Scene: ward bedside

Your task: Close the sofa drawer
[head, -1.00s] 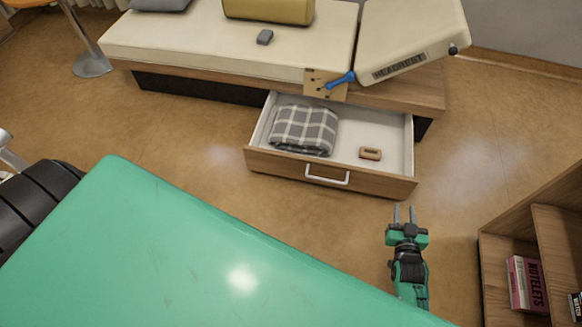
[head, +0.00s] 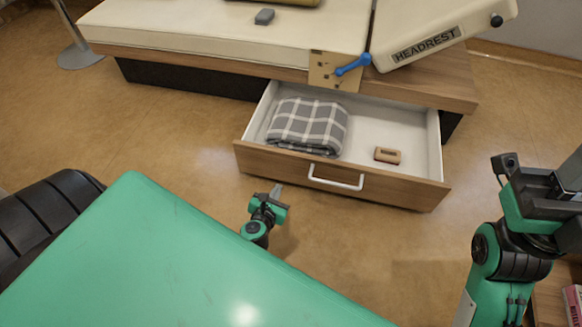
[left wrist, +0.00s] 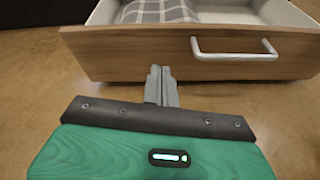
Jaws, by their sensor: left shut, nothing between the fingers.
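The sofa drawer (head: 405,190) is pulled out from under the sofa (head: 200,38). Its wooden front with a white handle (head: 335,180) faces me. My left gripper (head: 278,190) is shut and empty, low in front of the drawer front, left of the handle. In the left wrist view its closed fingertips (left wrist: 162,70) point at the lower edge of the drawer front (left wrist: 120,55), with the handle (left wrist: 235,55) to the right. I cannot tell whether they touch it. My right arm stands at the right edge, right of the drawer; its fingers cannot be made out.
A folded checked blanket (head: 308,125) and a small brown object (head: 387,155) lie inside the drawer. A blue lever (head: 352,66) and a headrest (head: 430,40) are on the sofa above. A green surface (head: 170,255) fills the lower left. Floor is clear before the drawer.

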